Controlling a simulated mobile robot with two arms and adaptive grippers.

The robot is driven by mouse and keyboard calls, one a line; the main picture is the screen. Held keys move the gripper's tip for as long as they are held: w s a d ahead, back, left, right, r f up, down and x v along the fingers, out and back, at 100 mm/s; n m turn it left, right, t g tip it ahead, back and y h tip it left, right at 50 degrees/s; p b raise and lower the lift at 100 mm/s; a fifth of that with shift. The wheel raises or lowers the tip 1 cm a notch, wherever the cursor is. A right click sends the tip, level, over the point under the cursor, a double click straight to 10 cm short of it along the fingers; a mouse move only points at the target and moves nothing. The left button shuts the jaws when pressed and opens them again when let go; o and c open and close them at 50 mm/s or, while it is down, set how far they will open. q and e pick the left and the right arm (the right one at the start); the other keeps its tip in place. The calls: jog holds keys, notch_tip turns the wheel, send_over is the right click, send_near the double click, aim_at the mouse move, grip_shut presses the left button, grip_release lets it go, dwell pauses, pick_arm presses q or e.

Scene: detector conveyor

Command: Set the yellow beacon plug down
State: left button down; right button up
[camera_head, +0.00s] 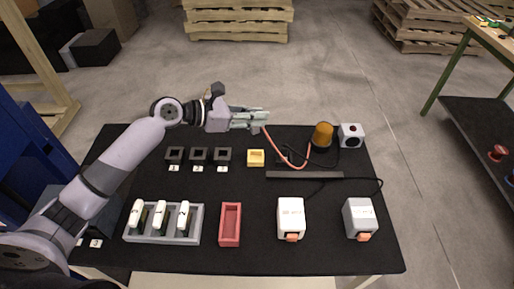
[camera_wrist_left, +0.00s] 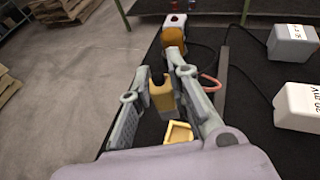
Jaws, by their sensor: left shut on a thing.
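My left gripper (camera_head: 258,120) is above the far edge of the black table, pointing right. In the left wrist view it (camera_wrist_left: 157,78) is shut on the yellow beacon plug (camera_wrist_left: 160,97), which sits between the fingers. In the head view the plug is hidden by the fingers. A red cable (camera_head: 272,146) hangs from near the fingertips and loops to the amber beacon (camera_head: 322,135). A small yellow open tray (camera_head: 256,158) lies below and nearer than the gripper; it also shows in the left wrist view (camera_wrist_left: 178,132). My right gripper is not in view.
Several dark square holders (camera_head: 198,154) stand left of the yellow tray. Nearer are a grey rack (camera_head: 190,239) with white devices, a red tray (camera_head: 230,224) and two white boxes (camera_head: 291,214) (camera_head: 360,216). A dark bar (camera_head: 305,175) lies right of the yellow tray.

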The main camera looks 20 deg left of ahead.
aim_at(256, 132)
pick_arm(q)
notch_tip(256, 132, down, 6)
jog(key=shift+d+f+b, duration=0.15)
jog(key=shift+b, duration=0.15)
notch_tip(256, 132, down, 5)
jog(key=shift+f+b, duration=0.2)
jog(key=shift+b, duration=0.2)
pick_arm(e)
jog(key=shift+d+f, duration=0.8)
pick_arm(q)
jog(key=shift+f, duration=0.1)
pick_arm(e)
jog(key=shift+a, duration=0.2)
pick_arm(q)
jog(key=c, duration=1.6)
grip_release()
jog(key=shift+f, duration=0.1)
jog(key=shift+o, duration=0.4)
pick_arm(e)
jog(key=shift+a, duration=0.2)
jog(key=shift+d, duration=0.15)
